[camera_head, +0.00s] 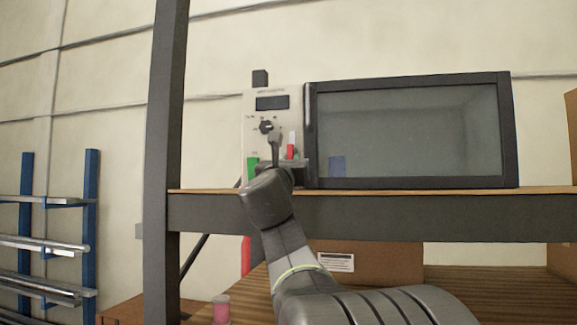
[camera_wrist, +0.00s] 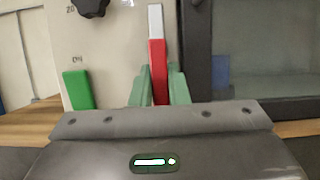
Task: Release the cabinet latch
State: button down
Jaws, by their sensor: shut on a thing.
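The cabinet has a dark-framed glass door (camera_head: 410,130) that is closed, with a pale control panel (camera_head: 258,108) on its left. A red lever with a white tip (camera_head: 291,151) stands upright on the panel near the door's edge; it also shows in the wrist view (camera_wrist: 157,55). My gripper (camera_wrist: 159,88) has its two pale green fingers on either side of the lever's red part, shut on it. In the head view my gripper (camera_head: 286,165) is in front of the panel's lower part and hides some of it.
A green block-shaped part (camera_wrist: 78,90) is on the panel left of my gripper, and a dark knob (camera_head: 266,127) is above. The cabinet stands on a shelf with a dark beam (camera_head: 400,215). A dark post (camera_head: 165,120) rises at left. A cardboard box (camera_head: 375,262) is below.

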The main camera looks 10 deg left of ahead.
jog(key=c, duration=1.4)
grip_release()
jog(key=shift+s, duration=0.1)
jog(key=b+v, duration=0.4)
jog(key=v, duration=0.9)
jog(key=shift+s+f, duration=0.15)
jog(key=shift+s, duration=0.15)
jog(key=shift+w, duration=0.1)
